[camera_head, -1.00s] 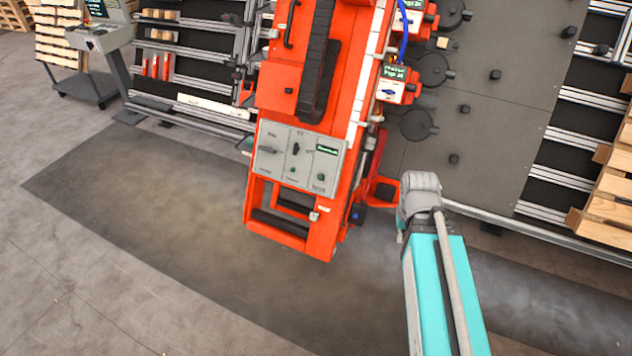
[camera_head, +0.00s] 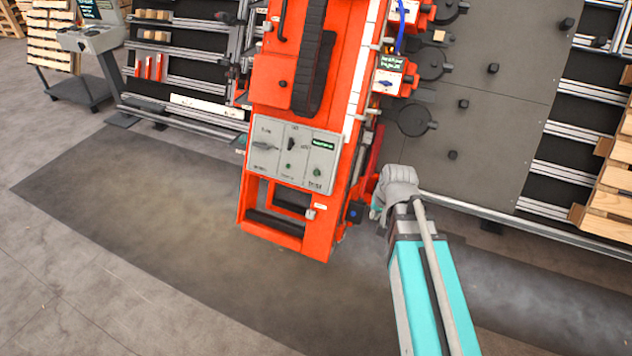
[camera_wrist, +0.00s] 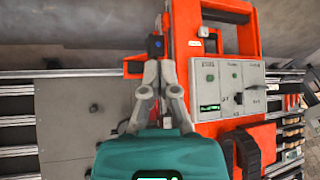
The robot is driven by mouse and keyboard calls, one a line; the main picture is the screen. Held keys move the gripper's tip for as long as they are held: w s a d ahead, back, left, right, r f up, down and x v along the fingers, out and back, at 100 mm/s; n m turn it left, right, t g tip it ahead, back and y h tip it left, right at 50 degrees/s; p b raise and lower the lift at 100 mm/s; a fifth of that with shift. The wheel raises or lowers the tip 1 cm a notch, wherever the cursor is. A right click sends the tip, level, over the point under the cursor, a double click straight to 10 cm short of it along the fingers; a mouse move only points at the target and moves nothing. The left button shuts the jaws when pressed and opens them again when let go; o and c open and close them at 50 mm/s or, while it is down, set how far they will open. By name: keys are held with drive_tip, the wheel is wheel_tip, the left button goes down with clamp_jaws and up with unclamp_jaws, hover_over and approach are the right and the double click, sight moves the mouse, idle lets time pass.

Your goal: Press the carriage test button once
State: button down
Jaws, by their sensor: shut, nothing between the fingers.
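The orange carriage (camera_head: 270,225) stands upright with a grey control panel (camera_head: 290,153) on its lower front. The panel has a dark lever, a knob, a small green display (camera_head: 323,143) and green buttons. The lower right green button (camera_head: 317,173) has a label beneath it that looks like "TEST". In the wrist view the panel (camera_wrist: 228,92) appears upside down, with that button (camera_wrist: 209,78) near its left edge. My gripper (camera_wrist: 159,65) is shut and empty, left of the panel in that view and apart from the button. In the head view my fingers are not clearly visible.
A blue button on a dark box (camera_head: 355,213) sits at the carriage's lower right side, close to my wrist; it also shows beyond my fingertips (camera_wrist: 155,43). A grey console (camera_head: 90,38) and pallets (camera_head: 605,195) stand at the sides. Floor before the carriage is clear.

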sight(314, 171)
drive_tip(key=w+a+f+m+t+y+b, duration=0.2)
drive_tip(key=w+a+f+m+t+b, duration=0.3)
drive_tip(key=w+a+b, duration=0.6)
drive_tip(key=w+a+f+m+t+y+b, duration=0.3)
drive_tip(key=w+a+f+t+b, duration=0.4)
drive_tip(key=w+a+b, duration=0.5)
drive_tip(key=w+f+m+b, duration=0.1)
drive_tip(key=w+b, duration=0.3)
drive_tip(key=shift+m, duration=0.4)
drive_tip(key=shift+w, duration=0.1)
drive_tip(key=shift+w+f, duration=0.1)
drive_tip(key=w+d+f+b, duration=0.2)
drive_tip(key=w+f+b, duration=0.2)
drive_tip(key=w, duration=0.3)
drive_tip(key=shift+d, duration=0.3)
drive_tip(key=shift+w+d+f+b, duration=0.15)
drive_tip(key=shift+w+f+b, duration=0.1)
drive_tip(key=shift+w, duration=0.15)
drive_tip(key=shift+w+d+f+b, duration=0.15)
drive_tip(key=shift+w+f+b, duration=0.1)
drive_tip(key=shift+w, duration=0.15)
idle(1.6)
drive_tip(key=shift+s+r, duration=0.1)
idle(0.4)
drive_tip(key=shift+s+a+r+p, duration=0.25)
drive_tip(key=shift+s+r+p, duration=0.2)
drive_tip(key=shift+s, duration=0.25)
